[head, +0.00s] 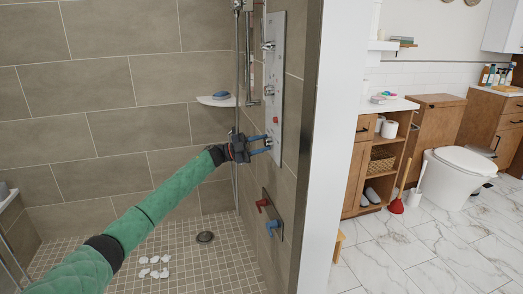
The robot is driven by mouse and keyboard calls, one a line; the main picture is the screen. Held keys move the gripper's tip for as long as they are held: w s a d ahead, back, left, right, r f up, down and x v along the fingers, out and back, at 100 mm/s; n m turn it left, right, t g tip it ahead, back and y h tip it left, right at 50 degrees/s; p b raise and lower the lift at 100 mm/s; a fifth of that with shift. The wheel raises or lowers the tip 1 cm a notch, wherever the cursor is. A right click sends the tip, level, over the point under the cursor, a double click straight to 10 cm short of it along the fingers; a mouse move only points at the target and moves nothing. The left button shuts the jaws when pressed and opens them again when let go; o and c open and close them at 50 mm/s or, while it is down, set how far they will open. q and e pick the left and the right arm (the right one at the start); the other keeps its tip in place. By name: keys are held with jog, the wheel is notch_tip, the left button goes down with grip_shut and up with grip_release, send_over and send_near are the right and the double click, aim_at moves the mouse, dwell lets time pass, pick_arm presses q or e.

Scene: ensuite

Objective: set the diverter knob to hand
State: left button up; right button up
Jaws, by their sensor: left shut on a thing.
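A tall grey shower panel (277,75) is fixed to the tiled wall and carries several knobs and fittings. My left gripper (269,144) reaches in from the left with its blue fingers at the panel's lower end. It is shut on a small knob there, apparently the diverter knob, which the fingers mostly hide. Its marking and setting are too small to read. My right gripper is not in view.
Below the panel, a wall plate carries a red handle (263,203) and a blue handle (271,227). A corner shelf (216,102) holds a blue item left of the panel. A white wall end (329,150) stands right of the shower. The space left of the panel is open.

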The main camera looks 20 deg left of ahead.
pick_arm(q)
jog(key=shift+r+m+g+y+b, duration=0.15)
jog(key=shift+m+g+b, duration=0.3)
jog(key=shift+m, duration=0.75)
jog(key=shift+f+m+g+y+b, duration=0.1)
jog(key=shift+m+g+y+b, duration=0.25)
jog(key=shift+m, duration=0.85)
jog(key=o, duration=1)
jog(key=shift+a, duration=0.2)
jog(key=shift+b+v, duration=0.35)
jog(key=shift+v, duration=3.4)
jog(key=shift+w, duration=0.1)
